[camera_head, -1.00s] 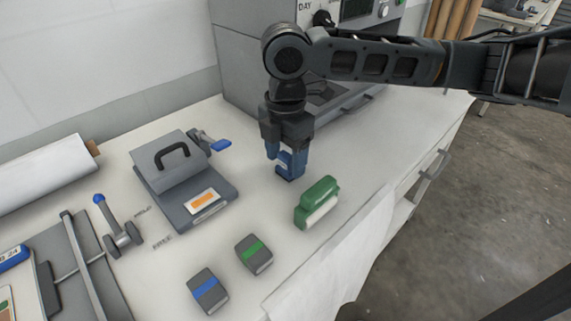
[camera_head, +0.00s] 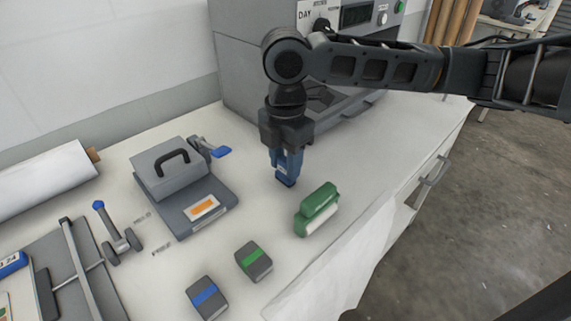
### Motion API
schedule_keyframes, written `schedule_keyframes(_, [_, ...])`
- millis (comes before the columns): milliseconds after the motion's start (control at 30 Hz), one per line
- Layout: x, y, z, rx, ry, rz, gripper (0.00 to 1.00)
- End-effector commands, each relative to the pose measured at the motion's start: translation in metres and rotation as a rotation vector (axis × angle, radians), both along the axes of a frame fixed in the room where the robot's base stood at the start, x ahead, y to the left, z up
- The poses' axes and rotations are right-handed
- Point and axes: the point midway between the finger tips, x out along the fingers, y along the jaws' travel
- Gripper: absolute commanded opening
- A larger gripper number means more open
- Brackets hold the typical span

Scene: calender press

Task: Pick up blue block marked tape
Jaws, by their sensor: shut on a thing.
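The blue block (camera_head: 288,171) is between the fingers of my gripper (camera_head: 286,158), on the white bench near the grey press machine. My gripper points down and is shut on the block. The block's lower end shows below the fingers; a small pale patch shows on its side, too small to read. I cannot tell whether its base touches the bench.
A green block with a white lower part (camera_head: 317,210) stands close at the right. Two grey blocks, one with a green band (camera_head: 254,262) and one with a blue band (camera_head: 207,298), lie in front. A grey handled device (camera_head: 182,190) stands at the left.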

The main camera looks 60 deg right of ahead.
Motion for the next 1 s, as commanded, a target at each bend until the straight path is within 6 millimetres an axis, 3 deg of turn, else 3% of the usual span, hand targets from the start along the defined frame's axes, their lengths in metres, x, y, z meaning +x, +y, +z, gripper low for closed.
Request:
schedule_keyframes(267, [0.000, 0.000, 0.037, -0.002, -0.004, 0.002, 0.04])
schedule_keyframes(700, [-0.049, -0.078, 0.090, -0.001, -0.001, -0.004, 0.04])
schedule_keyframes(1000, [-0.062, -0.098, 0.106, 0.000, 0.000, -0.001, 0.04])
